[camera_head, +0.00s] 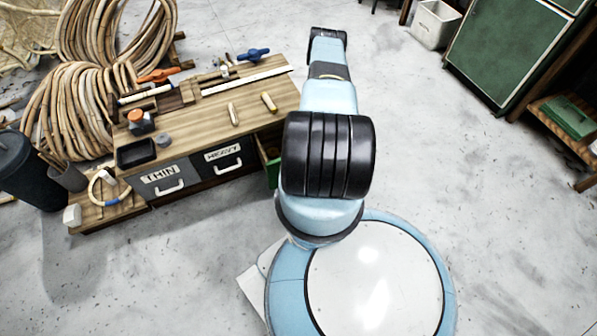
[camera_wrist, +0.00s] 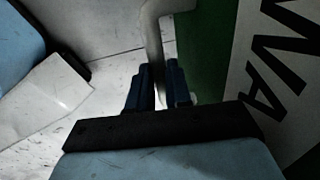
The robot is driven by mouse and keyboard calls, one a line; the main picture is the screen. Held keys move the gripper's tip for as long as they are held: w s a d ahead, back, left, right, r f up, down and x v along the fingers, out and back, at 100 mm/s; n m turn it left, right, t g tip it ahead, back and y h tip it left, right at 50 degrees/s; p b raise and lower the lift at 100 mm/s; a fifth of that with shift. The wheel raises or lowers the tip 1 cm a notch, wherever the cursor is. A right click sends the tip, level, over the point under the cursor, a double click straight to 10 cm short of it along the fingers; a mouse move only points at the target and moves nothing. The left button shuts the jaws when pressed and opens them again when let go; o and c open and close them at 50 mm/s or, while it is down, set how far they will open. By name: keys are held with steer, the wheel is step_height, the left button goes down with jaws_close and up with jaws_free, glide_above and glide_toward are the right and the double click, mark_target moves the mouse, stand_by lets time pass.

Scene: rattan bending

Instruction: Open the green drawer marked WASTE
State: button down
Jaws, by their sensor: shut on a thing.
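The green WASTE drawer (camera_head: 271,172) shows as a narrow strip at the right end of the workbench's drawer row, mostly hidden behind my arm. It appears to stand out from the bench front, but I cannot tell how far. In the wrist view, its green front (camera_wrist: 205,55) and a white label with large black letters, "WA" visible, fill the right side. My gripper (camera_wrist: 160,80) has its dark blue fingers closed on the pale drawer handle (camera_wrist: 152,28), which curves up between them. In the head view my gripper is hidden by my arm.
The workbench (camera_head: 200,120) carries hand tools and short rattan pieces. Rattan coils (camera_head: 70,110) and a dark bin (camera_head: 25,175) stand left. Open floor lies in front and right.

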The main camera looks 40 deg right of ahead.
steer(key=shift+s, duration=0.3)
steer(key=c, duration=1.1)
jaws_free()
steer(key=shift+o, duration=0.2)
step_height(320, 180, up, 14)
steer(key=s, duration=0.2)
steer(key=shift+s+a+f, duration=0.2)
steer(key=shift+a+f, duration=0.05)
steer(key=shift+a, duration=0.15)
